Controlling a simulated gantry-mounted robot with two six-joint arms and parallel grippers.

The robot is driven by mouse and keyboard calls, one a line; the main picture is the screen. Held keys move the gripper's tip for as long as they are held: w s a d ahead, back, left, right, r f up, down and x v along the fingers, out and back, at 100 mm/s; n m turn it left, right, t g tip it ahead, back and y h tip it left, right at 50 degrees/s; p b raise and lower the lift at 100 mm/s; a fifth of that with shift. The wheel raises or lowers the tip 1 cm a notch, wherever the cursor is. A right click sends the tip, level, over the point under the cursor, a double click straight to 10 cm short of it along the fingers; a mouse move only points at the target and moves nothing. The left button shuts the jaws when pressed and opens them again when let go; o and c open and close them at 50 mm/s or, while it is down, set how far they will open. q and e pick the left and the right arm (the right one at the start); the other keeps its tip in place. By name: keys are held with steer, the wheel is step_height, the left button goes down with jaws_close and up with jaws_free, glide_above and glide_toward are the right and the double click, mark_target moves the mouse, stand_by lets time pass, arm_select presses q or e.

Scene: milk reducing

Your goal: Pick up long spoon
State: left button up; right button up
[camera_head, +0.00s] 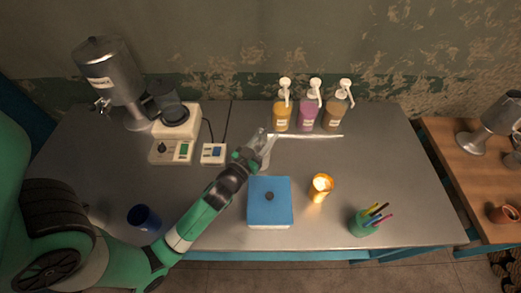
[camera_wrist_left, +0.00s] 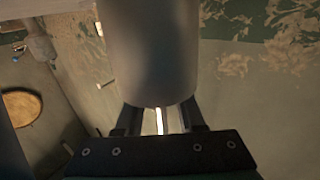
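A long, thin, pale piece (camera_head: 305,136), which looks like the long spoon, lies left to right on the grey table in front of the pump bottles. My left gripper (camera_head: 266,144) is by its left end, with the fingers apart. I cannot tell whether they touch it. In the left wrist view, my fingers (camera_wrist_left: 160,118) stand apart, with a narrow bright strip between them. A large grey cylinder fills the upper middle there and hides much; I cannot tell what it is. My right gripper is not in view.
Three pump bottles (camera_head: 308,115) stand behind the spoon. A blue box (camera_head: 270,215) sits just in front of my left gripper, with a lit amber cup (camera_head: 320,187) to its right. A pen cup (camera_head: 361,223) stands near the front edge. The table's right side is clear.

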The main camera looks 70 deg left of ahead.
arm_select(q)
jaws_close()
